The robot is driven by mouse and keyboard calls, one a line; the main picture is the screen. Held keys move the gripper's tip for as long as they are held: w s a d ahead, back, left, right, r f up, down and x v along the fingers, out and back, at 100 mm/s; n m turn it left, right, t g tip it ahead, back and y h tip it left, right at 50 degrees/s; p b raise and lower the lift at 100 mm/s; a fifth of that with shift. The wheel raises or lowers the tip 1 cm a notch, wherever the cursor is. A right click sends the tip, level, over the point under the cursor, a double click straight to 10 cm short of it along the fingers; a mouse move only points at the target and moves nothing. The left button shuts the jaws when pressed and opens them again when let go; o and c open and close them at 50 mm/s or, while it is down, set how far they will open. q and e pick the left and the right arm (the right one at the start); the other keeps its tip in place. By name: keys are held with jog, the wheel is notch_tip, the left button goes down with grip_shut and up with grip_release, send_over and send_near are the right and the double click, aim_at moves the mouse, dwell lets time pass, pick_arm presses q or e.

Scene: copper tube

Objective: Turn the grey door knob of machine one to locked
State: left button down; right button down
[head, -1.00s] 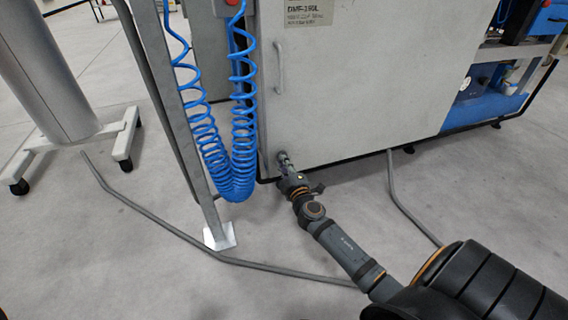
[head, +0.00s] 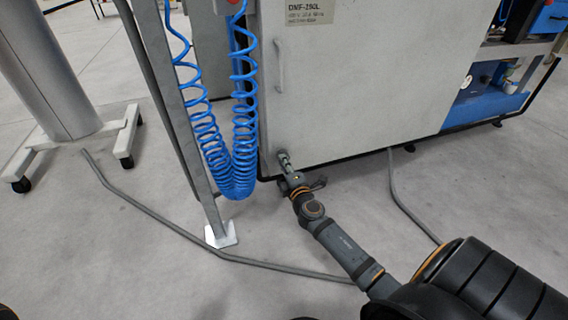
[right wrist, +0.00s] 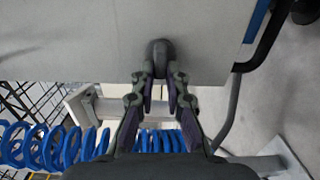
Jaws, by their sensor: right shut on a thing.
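The grey door knob (right wrist: 160,55) sits low on the pale grey door (head: 350,90) of the machine, near the door's lower left corner. In the right wrist view it is a dark grey rounded knob at the bottom edge of the door panel. My right gripper (right wrist: 160,80) is shut on the knob, with a fingertip at each side of it. In the head view my right gripper (head: 284,160) reaches up to the door's lower left corner, and the knob is small there. My left gripper is not in view.
Blue coiled hoses (head: 238,140) hang just left of the door, beside a grey post (head: 190,130) with a foot plate. A bent grey rail (head: 200,245) runs along the floor. A wheeled stand (head: 75,140) is at the far left.

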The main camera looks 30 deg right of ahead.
jog(key=c, duration=1.4)
grip_release()
jog(key=shift+o, duration=0.2)
jog(key=v, duration=1.2)
